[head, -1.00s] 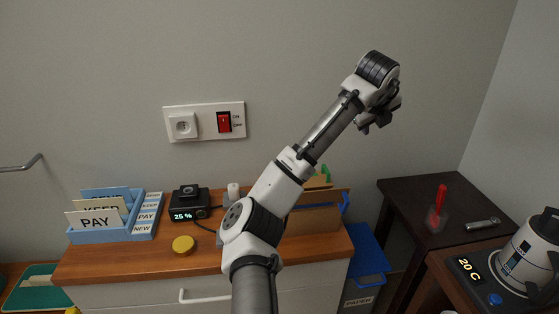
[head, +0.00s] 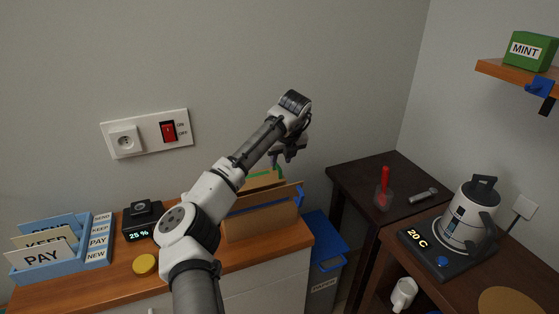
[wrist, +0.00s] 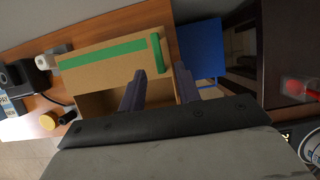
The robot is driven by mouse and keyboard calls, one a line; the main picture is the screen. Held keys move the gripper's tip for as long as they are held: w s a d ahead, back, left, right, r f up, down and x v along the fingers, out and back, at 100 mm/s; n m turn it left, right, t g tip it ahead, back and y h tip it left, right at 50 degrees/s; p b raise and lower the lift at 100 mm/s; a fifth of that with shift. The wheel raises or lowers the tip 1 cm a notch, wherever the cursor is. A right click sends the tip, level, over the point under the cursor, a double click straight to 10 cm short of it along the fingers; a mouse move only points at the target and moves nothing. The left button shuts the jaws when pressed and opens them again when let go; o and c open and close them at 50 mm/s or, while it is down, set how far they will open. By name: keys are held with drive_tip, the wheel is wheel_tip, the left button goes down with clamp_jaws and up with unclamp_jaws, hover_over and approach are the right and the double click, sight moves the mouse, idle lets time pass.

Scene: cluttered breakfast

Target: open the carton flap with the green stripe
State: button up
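The brown cardboard carton (head: 262,222) stands on the wooden cabinet top. Its flap with the green stripe (head: 265,176) shows at the back in the head view, partly behind my arm. In the wrist view the green-striped flap (wrist: 100,55) lies across the upper part of the carton, with a dark opening below it. A short green strip also runs down near its right end. My gripper (head: 289,153) is above the carton's right part. In the wrist view its fingers (wrist: 160,70) are spread, with nothing seen held between them; whether they touch the carton is unclear.
A bin with a blue lid (head: 322,240) stands right of the cabinet. The letter holder (head: 62,256), black scale-like device (head: 140,218) and yellow disc (head: 145,264) are left. A kettle (head: 468,215) stands far right.

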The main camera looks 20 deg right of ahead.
drive_tip(key=shift+x, duration=1.35)
drive_tip(key=shift+c, duration=0.4)
clamp_jaws()
